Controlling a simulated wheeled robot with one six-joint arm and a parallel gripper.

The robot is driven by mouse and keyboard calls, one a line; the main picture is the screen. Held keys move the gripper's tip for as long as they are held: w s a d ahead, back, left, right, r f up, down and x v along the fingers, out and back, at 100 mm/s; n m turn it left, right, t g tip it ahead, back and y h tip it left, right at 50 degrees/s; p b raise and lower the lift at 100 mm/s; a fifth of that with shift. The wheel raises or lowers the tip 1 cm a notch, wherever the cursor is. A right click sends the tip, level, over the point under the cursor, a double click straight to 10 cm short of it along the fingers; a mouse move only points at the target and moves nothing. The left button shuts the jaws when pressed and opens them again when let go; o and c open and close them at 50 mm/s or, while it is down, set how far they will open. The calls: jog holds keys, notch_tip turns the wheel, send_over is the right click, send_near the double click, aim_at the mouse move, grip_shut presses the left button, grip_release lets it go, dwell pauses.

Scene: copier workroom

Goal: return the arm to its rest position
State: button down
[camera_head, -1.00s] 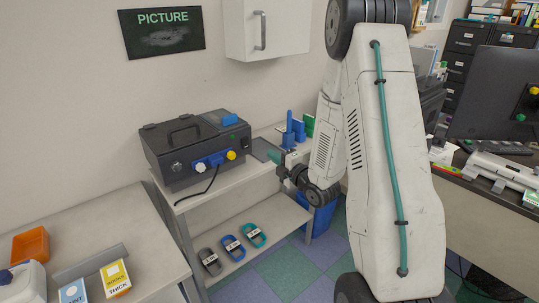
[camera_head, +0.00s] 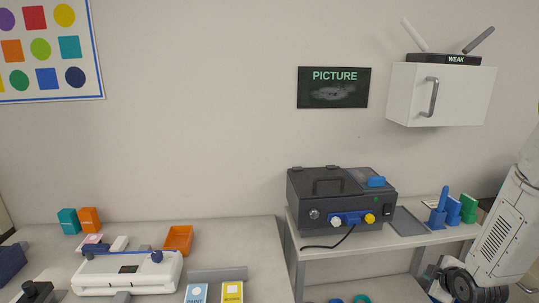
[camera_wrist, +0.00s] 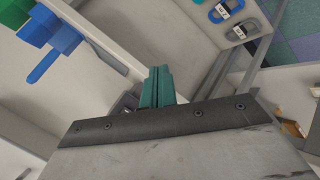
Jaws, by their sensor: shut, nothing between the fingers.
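My gripper shows in the wrist view (camera_wrist: 157,86) as two teal fingers pressed together, shut and empty. My white arm (camera_head: 508,230) is at the right edge of the head view, partly cut off by the frame, with dark joints low near the shelf. The fingertips cannot be made out in the head view. In the wrist view the fingers point toward a pale shelf unit, and nothing is between them.
A dark machine (camera_head: 340,200) and a grey tray (camera_head: 408,222) stand on the right-hand table. Blue and green blocks (camera_head: 452,208) stand near my arm; a blue one (camera_wrist: 55,58) shows in the wrist view. A white cabinet (camera_head: 405,95) hangs above. A white device (camera_head: 127,272) is at left.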

jog(key=s+a+r+m+g, duration=0.3)
jog(key=s+a+r, duration=0.3)
jog(key=s+r, duration=0.3)
jog(key=s+a+r+m+g, duration=0.2)
jog(key=s+a+r+m, duration=0.2)
jog(key=s+a+r, duration=0.3)
jog(key=s+a+r+m+g+y, duration=0.1)
jog(key=s+a+r+m+g, duration=0.2)
jog(key=s+a+r, duration=0.4)
jog(key=s+r, duration=0.4)
jog(key=s, duration=0.2)
jog(key=shift+s+m+g, duration=0.25)
jog(key=shift+m+g, duration=0.05)
jog(key=shift+m, duration=0.1)
